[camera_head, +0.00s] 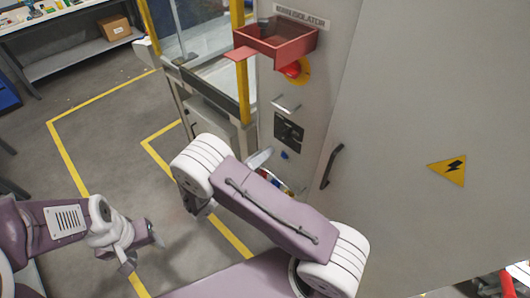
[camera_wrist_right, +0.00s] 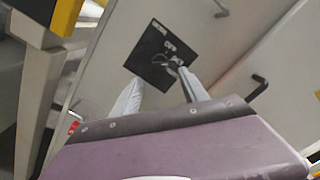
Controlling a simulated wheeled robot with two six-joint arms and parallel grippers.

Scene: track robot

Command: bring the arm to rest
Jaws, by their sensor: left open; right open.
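My right arm reaches up across the middle of the head view, and its gripper (camera_head: 266,164) is mostly hidden behind the arm link, in front of the grey cabinet. In the right wrist view the two pale fingers of this gripper (camera_wrist_right: 160,77) stand apart with nothing between them. They point towards a black panel (camera_wrist_right: 160,50) on the cabinet front; I cannot tell how near they are. My left gripper (camera_head: 143,249) is open and empty at the lower left of the head view, over the floor.
The grey cabinet (camera_head: 400,90) fills the right, with a dark door handle (camera_head: 332,166), a silver handle (camera_head: 286,104), a red switch (camera_head: 292,70) and a jutting red tray (camera_head: 277,45). A glazed frame stands beside it. Open floor (camera_head: 90,140) with yellow lines lies left.

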